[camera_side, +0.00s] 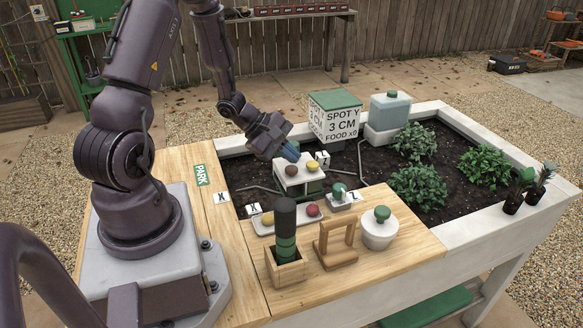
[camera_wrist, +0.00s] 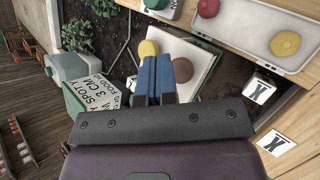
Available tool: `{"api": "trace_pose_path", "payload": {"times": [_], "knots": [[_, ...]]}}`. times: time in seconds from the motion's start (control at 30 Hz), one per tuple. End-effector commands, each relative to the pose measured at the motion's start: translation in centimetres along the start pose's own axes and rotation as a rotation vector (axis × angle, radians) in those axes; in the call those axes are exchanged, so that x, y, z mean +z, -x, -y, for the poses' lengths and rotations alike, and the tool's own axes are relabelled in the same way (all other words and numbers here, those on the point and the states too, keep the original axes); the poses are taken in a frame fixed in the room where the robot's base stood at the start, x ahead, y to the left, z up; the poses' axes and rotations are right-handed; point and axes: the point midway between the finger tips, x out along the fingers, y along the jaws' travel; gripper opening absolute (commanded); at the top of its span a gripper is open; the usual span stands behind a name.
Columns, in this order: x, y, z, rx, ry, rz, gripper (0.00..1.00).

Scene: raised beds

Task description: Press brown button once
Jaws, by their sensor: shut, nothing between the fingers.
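The brown button (camera_side: 292,170) is a round dome on top of a white box (camera_side: 290,184), beside a yellow button (camera_side: 313,164). In the wrist view the brown button (camera_wrist: 183,69) shows just right of my blue fingertips, and the yellow button (camera_wrist: 148,48) shows at their upper left, partly hidden. My gripper (camera_side: 291,153) is shut and empty, close above the back of the box. In the wrist view its fingers (camera_wrist: 156,62) lie side by side. The brown button looks raised. I see no contact with it, but the exact gap cannot be told.
A tray (camera_side: 290,217) with a red button (camera_side: 313,210) and a tan button (camera_side: 268,218) lies in front. A green knob unit (camera_side: 340,194), a dark green cylinder in a wooden block (camera_side: 286,232), a wooden handle (camera_side: 337,243) and a lidded pot (camera_side: 380,229) stand nearby. A labelled box (camera_side: 334,120) stands behind.

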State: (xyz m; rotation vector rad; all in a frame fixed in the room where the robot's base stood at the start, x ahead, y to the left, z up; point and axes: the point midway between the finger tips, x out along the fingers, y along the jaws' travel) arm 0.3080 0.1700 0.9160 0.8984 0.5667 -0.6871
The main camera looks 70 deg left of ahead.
Motion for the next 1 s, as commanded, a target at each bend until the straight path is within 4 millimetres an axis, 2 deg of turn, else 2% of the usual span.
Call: {"api": "trace_pose_path", "payload": {"times": [1.0], "knots": [[-0.47,-0.62,0.44,0.0,0.0,0.0,0.0]]}}
